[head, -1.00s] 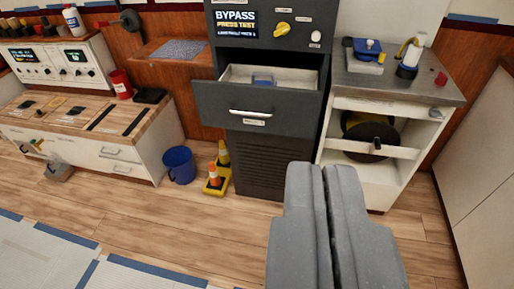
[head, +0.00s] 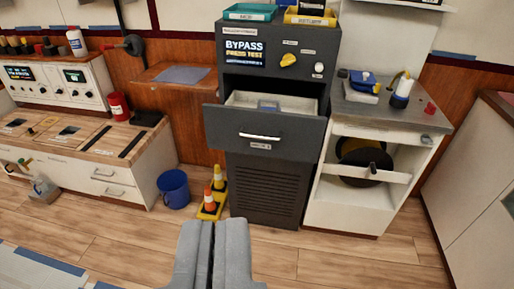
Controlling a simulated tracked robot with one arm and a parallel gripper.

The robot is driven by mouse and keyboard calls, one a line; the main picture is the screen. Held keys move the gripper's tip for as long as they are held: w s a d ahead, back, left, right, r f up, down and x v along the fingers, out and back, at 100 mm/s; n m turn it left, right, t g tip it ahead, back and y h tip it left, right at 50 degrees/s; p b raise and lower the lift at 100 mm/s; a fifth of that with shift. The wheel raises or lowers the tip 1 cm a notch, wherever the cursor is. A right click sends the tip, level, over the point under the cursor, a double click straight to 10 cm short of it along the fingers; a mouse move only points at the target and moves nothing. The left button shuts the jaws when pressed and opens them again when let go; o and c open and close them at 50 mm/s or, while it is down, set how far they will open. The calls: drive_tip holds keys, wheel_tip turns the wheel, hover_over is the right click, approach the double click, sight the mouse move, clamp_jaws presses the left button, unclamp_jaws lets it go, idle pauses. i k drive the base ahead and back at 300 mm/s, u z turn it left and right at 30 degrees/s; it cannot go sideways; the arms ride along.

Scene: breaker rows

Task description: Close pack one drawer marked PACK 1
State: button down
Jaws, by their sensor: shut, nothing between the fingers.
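The drawer (head: 265,135) is dark grey with a silver handle and a small white label below it, too small to read. It is pulled out of the dark cabinet (head: 275,185), and a blue and grey item (head: 268,105) lies in its pale inside. The cabinet's front above it has a BYPASS PRESS TEST screen (head: 244,50) and a yellow knob (head: 288,60). My gripper (head: 212,224) is shut and empty, low in the picture, in front of and below the drawer and apart from it.
A blue bucket (head: 173,188) and small orange and yellow cones (head: 212,196) stand on the floor left of the cabinet. A white cart (head: 345,200) stands at its right. A wooden-topped bench (head: 75,140) is at left. The wooden floor in front is clear.

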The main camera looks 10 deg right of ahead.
sight(297, 133)
drive_tip(key=i, duration=1)
